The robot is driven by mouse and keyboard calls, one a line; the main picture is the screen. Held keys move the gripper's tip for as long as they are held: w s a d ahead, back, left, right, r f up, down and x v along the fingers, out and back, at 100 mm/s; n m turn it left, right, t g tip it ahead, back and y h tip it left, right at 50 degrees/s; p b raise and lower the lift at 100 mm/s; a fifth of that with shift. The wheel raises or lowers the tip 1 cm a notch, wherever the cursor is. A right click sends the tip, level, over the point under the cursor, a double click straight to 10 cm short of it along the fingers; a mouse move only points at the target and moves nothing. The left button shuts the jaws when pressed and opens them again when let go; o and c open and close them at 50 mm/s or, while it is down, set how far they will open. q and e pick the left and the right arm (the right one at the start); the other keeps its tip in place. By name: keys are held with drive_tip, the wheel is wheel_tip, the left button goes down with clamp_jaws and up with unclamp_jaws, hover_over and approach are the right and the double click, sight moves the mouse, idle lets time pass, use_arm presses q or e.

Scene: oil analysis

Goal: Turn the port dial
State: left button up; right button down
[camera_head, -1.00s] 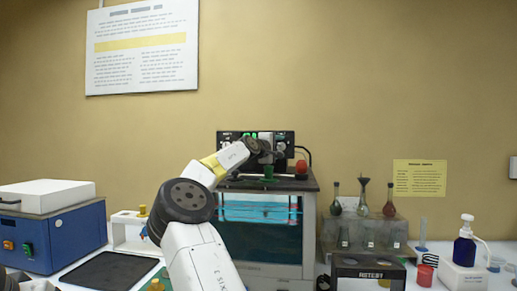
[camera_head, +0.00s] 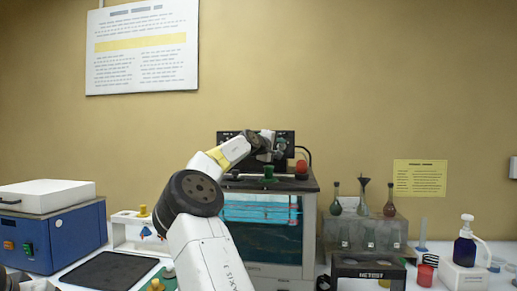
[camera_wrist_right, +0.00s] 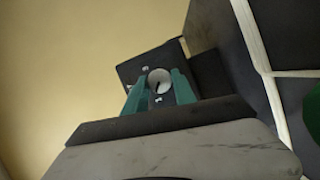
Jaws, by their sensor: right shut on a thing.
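The port dial (camera_wrist_right: 159,77) is a round pale knob with a dark slot mark on a black panel, seen in the right wrist view. My right gripper (camera_wrist_right: 158,88) has its teal fingers on either side of the dial, shut on it. In the head view my right gripper (camera_head: 268,147) is at the front of the black control panel (camera_head: 228,138), on top of the glass-fronted bath. The arm and gripper hide the dial and much of the panel there.
A red ball-shaped knob (camera_head: 302,166) and a green part (camera_head: 268,172) are close to the gripper on the bath's top. A flask rack (camera_head: 385,225) stands right of the bath (camera_head: 308,215). A blue box machine (camera_head: 55,235) is at left.

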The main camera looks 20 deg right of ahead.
drive_tip(key=m+y, duration=0.1)
drive_tip(key=m, duration=0.1)
drive_tip(key=m+y, duration=0.1)
drive_tip(key=m, duration=0.1)
drive_tip(key=shift+s+d+r+m, duration=0.1)
drive_tip(key=shift+d+r+m, duration=0.1)
drive_tip(key=shift+m, duration=0.1)
drive_tip(key=m+y, duration=0.2)
drive_tip(key=m, duration=0.1)
drive_tip(key=shift+s+m+y, duration=0.1)
drive_tip(key=shift+m+y, duration=0.3)
drive_tip(key=m+y, duration=0.1)
drive_tip(key=m, duration=0.1)
drive_tip(key=m+t+y, duration=0.1)
drive_tip(key=m, duration=0.1)
drive_tip(key=shift+d+t+y, duration=0.2)
drive_tip(key=shift+t+y, duration=0.1)
drive_tip(key=shift+y, duration=0.1)
drive_tip(key=shift+f+m+t+y, duration=0.15)
drive_tip(key=shift+m+t+y, duration=0.6)
drive_tip(key=shift+m, duration=0.85)
drive_tip(key=c, duration=1)
unclamp_jaws()
drive_tip(key=shift+c, duration=0.2)
drive_tip(key=shift+s, duration=0.1)
